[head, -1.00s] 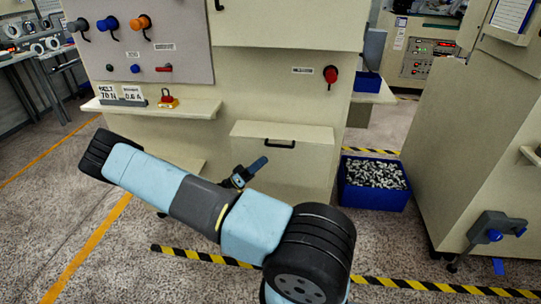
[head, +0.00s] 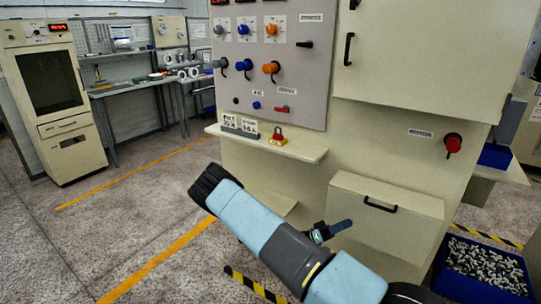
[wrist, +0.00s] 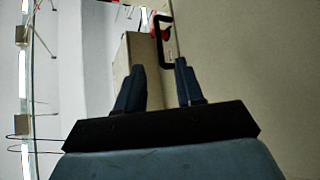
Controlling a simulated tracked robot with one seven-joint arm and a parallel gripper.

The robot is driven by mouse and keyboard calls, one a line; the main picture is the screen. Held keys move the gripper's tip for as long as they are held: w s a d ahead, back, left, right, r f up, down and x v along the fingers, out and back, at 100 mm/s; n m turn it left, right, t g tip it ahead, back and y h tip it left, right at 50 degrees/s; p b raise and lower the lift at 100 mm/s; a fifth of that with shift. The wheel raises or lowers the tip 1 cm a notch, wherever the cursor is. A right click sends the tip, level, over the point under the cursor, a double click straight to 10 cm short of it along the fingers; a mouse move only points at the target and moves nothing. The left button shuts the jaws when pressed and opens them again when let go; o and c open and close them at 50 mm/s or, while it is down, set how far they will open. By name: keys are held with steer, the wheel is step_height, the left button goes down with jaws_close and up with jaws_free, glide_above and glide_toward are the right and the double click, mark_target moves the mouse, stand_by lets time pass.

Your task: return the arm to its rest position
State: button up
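My arm, light blue with dark joints, reaches up and left from the bottom of the head view, in front of the beige machine (head: 400,150). My gripper (head: 338,229) shows only in part behind the forearm, with a blue finger pointing right, in front of the machine's lower box (head: 385,215). In the wrist view, my gripper (wrist: 158,66) has its two dark fingers apart, with nothing between them. Whether the gripper touches the machine cannot be told from the head view, but no contact shows.
A shelf (head: 270,146) with cards and a padlock juts from the machine. A blue bin (head: 480,270) of small metal parts stands at lower right. Striped tape (head: 250,287) marks the floor. Open floor (head: 130,220) lies to the left, before a beige cabinet (head: 60,100).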

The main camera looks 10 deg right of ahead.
steer(key=s+a+r+n+t+y, duration=0.4)
steer(key=s+r+y, duration=0.3)
steer(key=r, duration=0.6)
steer(key=s+a+r+n+t+y, duration=0.3)
steer(key=s+r+y, duration=0.5)
steer(key=r, duration=0.5)
steer(key=s+a+r+n+t+y, duration=0.4)
steer(key=s+a+r+y, duration=0.3)
steer(key=r, duration=0.6)
steer(key=shift+s+a+r+n+t+y, duration=0.3)
steer(key=shift+s+n+y, duration=0.35)
steer(key=shift+y, duration=0.55)
steer(key=shift+s, duration=0.1)
